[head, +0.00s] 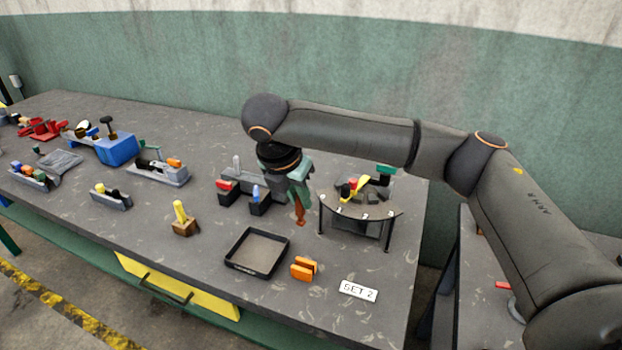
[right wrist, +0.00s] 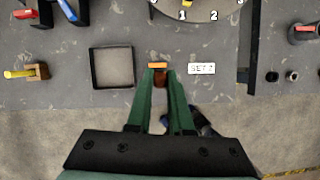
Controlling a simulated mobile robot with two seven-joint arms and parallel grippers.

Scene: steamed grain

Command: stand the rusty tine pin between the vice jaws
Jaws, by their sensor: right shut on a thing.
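My right gripper (head: 299,192) is shut on the rusty tine pin (head: 300,213), a reddish-brown piece hanging down, roughly upright, from the green fingers. The right wrist view shows the pin (right wrist: 160,79) between the fingertips (right wrist: 160,75). A small orange two-jawed block, which looks like the vice (head: 303,268), stands on the bench in front of the pin in the head view. In the right wrist view the orange block (right wrist: 157,65) shows just beyond the fingertips. The pin is held above the bench, apart from the block. My left gripper is out of view.
A black square tray (head: 236,263) lies left of the orange block, and a "SET 2" card (head: 358,290) lies right. A round-edged numbered stand (head: 388,212) is behind right. Red- and blue-topped dark blocks (head: 260,207) stand near the gripper. A yellow-handled wooden block (head: 184,228) is farther left.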

